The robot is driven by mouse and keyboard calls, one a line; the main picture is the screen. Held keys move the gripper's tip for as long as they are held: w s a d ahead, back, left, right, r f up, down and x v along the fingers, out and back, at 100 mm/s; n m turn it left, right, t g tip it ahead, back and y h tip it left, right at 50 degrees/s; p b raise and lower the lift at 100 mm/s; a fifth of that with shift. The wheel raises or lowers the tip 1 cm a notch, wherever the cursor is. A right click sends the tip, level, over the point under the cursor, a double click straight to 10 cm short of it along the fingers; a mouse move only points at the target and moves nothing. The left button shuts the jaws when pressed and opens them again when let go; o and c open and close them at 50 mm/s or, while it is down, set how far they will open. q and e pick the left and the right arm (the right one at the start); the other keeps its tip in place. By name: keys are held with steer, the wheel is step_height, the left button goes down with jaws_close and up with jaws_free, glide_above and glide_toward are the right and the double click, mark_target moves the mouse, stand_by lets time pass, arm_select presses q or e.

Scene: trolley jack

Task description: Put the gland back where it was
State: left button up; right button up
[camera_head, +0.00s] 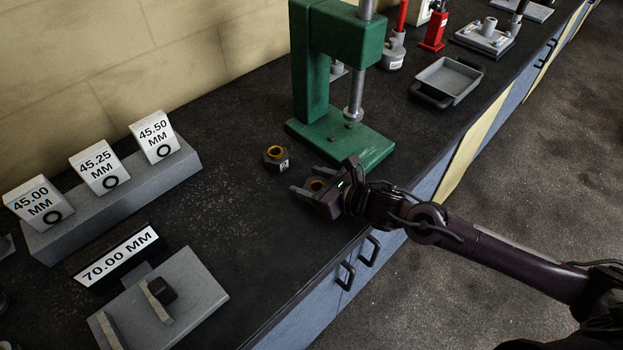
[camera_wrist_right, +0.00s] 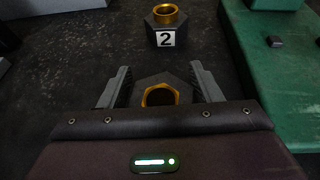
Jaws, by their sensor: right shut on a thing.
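A dark hexagonal gland with a brass ring on top (camera_head: 317,184) stands on the dark bench between the fingers of my right gripper (camera_head: 304,179). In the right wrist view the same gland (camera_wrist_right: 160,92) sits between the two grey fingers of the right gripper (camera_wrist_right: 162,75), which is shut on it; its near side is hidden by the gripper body. A second gland, labelled 2 (camera_head: 275,159), stands upright on the bench just beyond, apart from the gripper. It also shows in the right wrist view (camera_wrist_right: 166,28). My left gripper is not in view.
A green press (camera_head: 345,139) stands behind and right of the gripper. A grey block (camera_head: 110,205) carries signs 45.00, 45.25 and 45.50 MM. A plate by a 70.00 MM sign (camera_head: 190,290) lies front left. A grey tray (camera_head: 447,80) is further back. The bench between is clear.

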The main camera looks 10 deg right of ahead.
steer(key=o, duration=1.5)
steer(key=shift+f, duration=0.15)
steer(key=shift+r, duration=0.25)
steer(key=b+v, duration=0.1)
steer(key=v, duration=0.4)
steer(key=b+v, duration=0.1)
steer(key=v, duration=0.4)
steer(key=shift+f+b, duration=0.25)
steer(key=shift+b, duration=0.05)
steer(key=shift+v, duration=1.05)
steer(key=shift+a+r, duration=0.1)
